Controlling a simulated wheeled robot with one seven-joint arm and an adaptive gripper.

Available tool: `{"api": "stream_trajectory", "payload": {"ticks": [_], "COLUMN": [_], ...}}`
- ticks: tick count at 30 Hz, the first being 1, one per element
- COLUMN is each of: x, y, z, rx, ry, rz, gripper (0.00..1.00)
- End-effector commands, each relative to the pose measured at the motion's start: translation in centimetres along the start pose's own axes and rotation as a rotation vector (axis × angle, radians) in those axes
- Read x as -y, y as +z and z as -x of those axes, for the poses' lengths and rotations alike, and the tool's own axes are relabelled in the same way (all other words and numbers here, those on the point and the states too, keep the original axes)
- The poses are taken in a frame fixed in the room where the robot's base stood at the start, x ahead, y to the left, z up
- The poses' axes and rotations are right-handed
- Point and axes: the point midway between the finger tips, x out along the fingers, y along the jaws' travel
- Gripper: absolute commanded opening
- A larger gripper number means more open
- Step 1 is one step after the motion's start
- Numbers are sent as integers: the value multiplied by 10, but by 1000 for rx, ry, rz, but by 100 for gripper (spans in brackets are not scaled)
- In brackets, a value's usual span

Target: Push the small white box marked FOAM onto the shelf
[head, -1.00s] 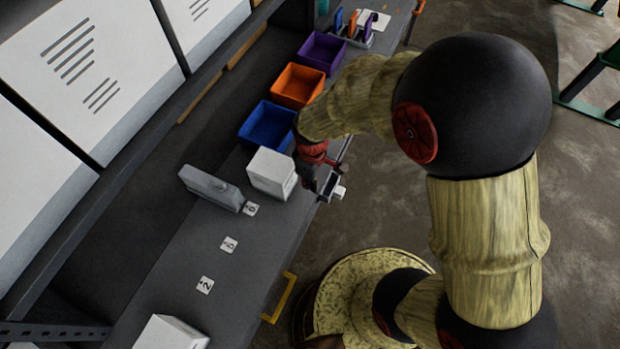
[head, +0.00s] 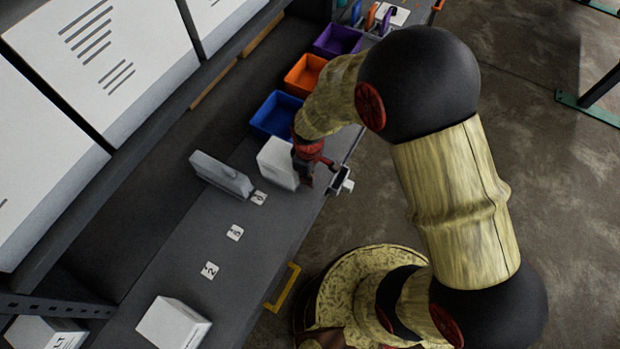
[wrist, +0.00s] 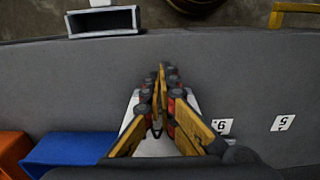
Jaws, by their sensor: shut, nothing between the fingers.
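A small white box (head: 277,163) stands on the grey bench, just in front of the blue bin; I cannot read a FOAM mark on it. My gripper (head: 306,178) is shut and empty, at the box's right, bench-edge side, covering part of it in the head view. In the wrist view, my gripper (wrist: 160,75) points down with its fingertips together, and the white box (wrist: 154,147) shows behind and below the fingers. I cannot tell whether they touch. A shelf with large white cartons (head: 95,60) runs along the bench's left side; its edge (head: 150,150) is dark.
A grey block (head: 222,175) and numbered tags (head: 235,232) lie left and nearer. Blue (head: 277,115), orange (head: 304,75) and purple (head: 338,40) bins stand beyond. Another white box (head: 173,323) is at the near end. A small hollow metal piece (head: 341,181) sits at the bench edge.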

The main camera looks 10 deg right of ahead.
Motion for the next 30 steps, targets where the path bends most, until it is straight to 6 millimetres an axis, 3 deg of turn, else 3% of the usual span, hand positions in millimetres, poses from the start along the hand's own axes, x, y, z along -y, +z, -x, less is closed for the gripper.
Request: {"api": "stream_trajectory", "payload": {"ticks": [5, 21, 25, 30], "x": [-1, 0, 0, 0], "y": [-12, -143, -159, -165], "z": [0, -2, -1, 0], "rx": [-2, -1, 0, 0], "ry": [1, 1, 0, 0], "rz": [1, 2, 1, -1], "gripper": [0, 0, 0, 0]}}
